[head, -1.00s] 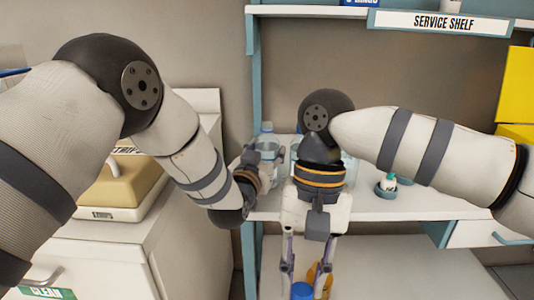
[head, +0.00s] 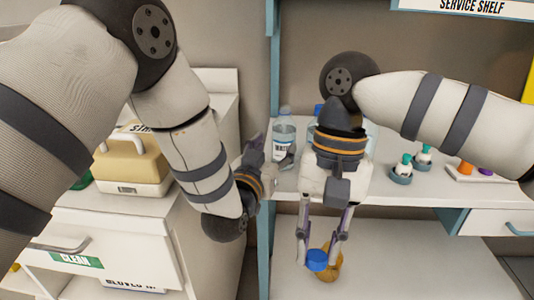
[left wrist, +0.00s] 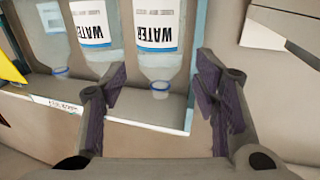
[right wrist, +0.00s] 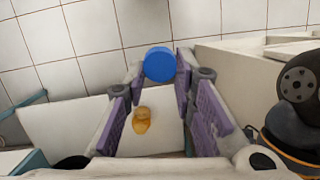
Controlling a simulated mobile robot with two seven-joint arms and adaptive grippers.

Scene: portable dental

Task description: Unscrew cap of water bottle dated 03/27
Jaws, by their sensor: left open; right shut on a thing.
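A clear water bottle (head: 284,138) with a white and blue label stands on the shelf. In the left wrist view this bottle (left wrist: 158,45) appears upside down, beyond the open fingers. Its neck end shows a thin blue ring and no solid cap. My left gripper (head: 256,152) is open and empty, just left of the bottle and apart from it; its fingers show in the left wrist view (left wrist: 160,82). My right gripper (right wrist: 158,78) is shut on a blue cap (right wrist: 159,65), held below the shelf's front edge; the cap also shows in the head view (head: 317,260). Dates are not readable.
More water bottles (left wrist: 90,25) stand beside the first, partly hidden by my right arm in the head view. An amber object (right wrist: 142,121) is on the lower surface behind the cap. Small holders (head: 401,172) stand farther right on the shelf (head: 395,193).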

